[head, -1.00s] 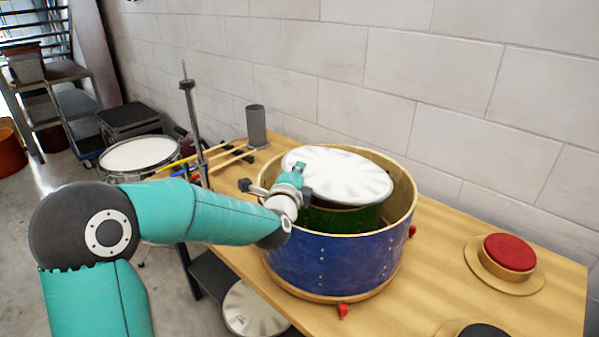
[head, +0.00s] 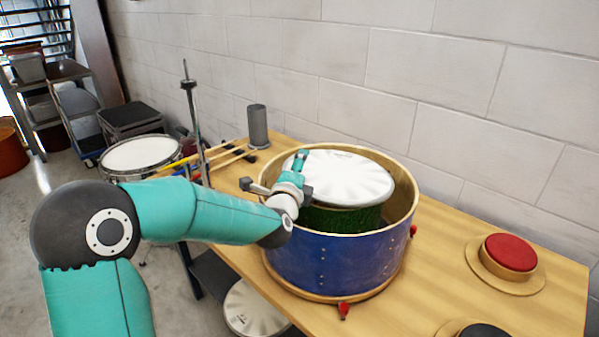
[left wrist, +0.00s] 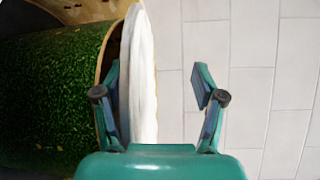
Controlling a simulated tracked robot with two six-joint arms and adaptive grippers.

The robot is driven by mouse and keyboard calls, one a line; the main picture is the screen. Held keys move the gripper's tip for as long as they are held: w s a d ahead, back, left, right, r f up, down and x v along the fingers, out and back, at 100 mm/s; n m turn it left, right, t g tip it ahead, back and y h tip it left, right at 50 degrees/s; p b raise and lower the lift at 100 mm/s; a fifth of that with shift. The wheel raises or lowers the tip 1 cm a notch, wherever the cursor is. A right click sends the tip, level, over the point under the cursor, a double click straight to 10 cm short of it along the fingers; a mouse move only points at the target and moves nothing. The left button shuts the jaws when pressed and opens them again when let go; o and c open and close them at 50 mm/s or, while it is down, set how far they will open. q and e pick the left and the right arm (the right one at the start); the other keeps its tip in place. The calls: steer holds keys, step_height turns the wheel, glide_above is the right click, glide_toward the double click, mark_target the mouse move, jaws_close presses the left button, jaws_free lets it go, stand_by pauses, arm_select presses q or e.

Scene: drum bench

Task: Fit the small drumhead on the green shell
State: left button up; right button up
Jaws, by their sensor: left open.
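The small drumhead (head: 345,177), a white disc, lies over the top of the green shell (head: 338,218). The shell stands inside the larger blue drum shell (head: 335,262). My left gripper (head: 300,178) is at the drumhead's left edge, open. In the left wrist view, the drumhead (left wrist: 143,85) shows edge-on between the open fingers (left wrist: 160,95), close to the left finger and apart from the right one. The green shell (left wrist: 45,95) is beside it, with a dark gap at its rim. I cannot tell whether the head is fully seated. My right gripper is not in view.
The wooden bench (head: 430,285) carries a red round pad (head: 510,252) and a black one (head: 485,331) at the right. A grey cylinder (head: 257,125) and several sticks (head: 222,158) are at the back left. A block wall (head: 450,80) stands behind.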

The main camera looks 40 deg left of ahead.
arm_select(q)
steer(key=shift+s+d+f, duration=0.1)
steer(key=shift+s+f, duration=0.05)
steer(key=shift+f, duration=0.1)
steer(key=v, duration=1.1)
steer(key=shift+s+d+r, duration=0.15)
steer(key=shift+s+r, duration=0.05)
steer(key=shift+s, duration=0.15)
